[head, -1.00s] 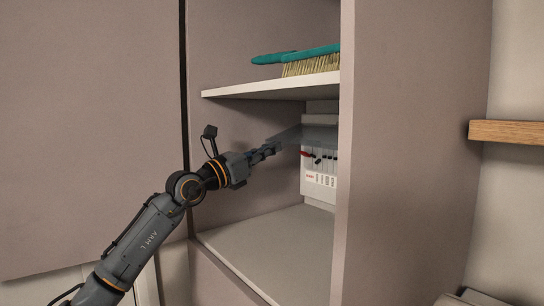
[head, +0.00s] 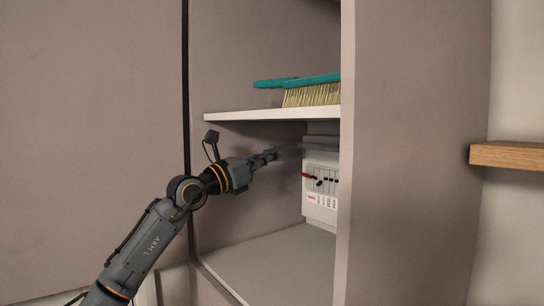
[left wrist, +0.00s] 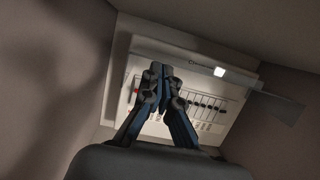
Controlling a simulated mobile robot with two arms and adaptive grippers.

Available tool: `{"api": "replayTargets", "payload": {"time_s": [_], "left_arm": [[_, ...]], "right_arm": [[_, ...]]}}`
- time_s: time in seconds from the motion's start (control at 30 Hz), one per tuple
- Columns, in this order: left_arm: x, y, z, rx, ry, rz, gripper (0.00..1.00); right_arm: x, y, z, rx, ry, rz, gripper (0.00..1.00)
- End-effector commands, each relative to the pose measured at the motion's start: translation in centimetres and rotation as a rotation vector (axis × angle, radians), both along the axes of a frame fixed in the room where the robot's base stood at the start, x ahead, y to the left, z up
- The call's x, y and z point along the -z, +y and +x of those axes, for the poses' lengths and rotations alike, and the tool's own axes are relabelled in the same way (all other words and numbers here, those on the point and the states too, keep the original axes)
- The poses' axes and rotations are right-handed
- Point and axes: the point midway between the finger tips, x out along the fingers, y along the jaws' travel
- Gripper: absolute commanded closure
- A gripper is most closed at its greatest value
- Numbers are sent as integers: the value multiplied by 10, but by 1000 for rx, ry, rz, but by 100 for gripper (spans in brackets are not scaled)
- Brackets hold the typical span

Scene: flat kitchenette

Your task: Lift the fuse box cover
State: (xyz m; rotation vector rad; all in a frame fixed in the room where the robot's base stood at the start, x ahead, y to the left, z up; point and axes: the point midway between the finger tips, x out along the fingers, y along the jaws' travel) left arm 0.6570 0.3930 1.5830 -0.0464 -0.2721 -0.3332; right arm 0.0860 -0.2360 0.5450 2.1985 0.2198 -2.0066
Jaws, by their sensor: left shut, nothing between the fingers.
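The fuse box (head: 320,207) is a white unit at the back of the cabinet compartment, with a row of dark switches and a red one at left. Its translucent grey cover (head: 318,147) stands out from the top of the box, raised and seen nearly edge-on, so the switches are exposed. In the left wrist view the cover (left wrist: 283,106) reaches out to the right. My left gripper (head: 274,153) is shut and empty, near the cover's outer left end; I cannot tell whether they touch. Its fingertips (left wrist: 161,76) show before the box in the left wrist view.
A white shelf (head: 270,114) lies just above the gripper and carries a teal brush (head: 312,92). The cabinet's right side panel (head: 410,170) hides part of the box. The compartment floor (head: 275,262) is clear. A wooden ledge (head: 508,155) is at right.

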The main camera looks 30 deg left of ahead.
Motion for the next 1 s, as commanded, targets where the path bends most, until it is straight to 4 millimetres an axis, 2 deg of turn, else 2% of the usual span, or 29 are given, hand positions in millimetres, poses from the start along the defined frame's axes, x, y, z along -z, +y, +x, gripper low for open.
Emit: {"api": "replayTargets", "payload": {"time_s": [0.23,0.6,1.0], "left_arm": [[4,5,-9,-3,0,0,100],[21,22,-58,-3,5,3,100],[30,31,-89,1,5,-3,100]], "right_arm": [[0,1,0,0,-1,1,33],[0,1,0,0,0,1,33],[0,0,0,0,0,1,33]]}}
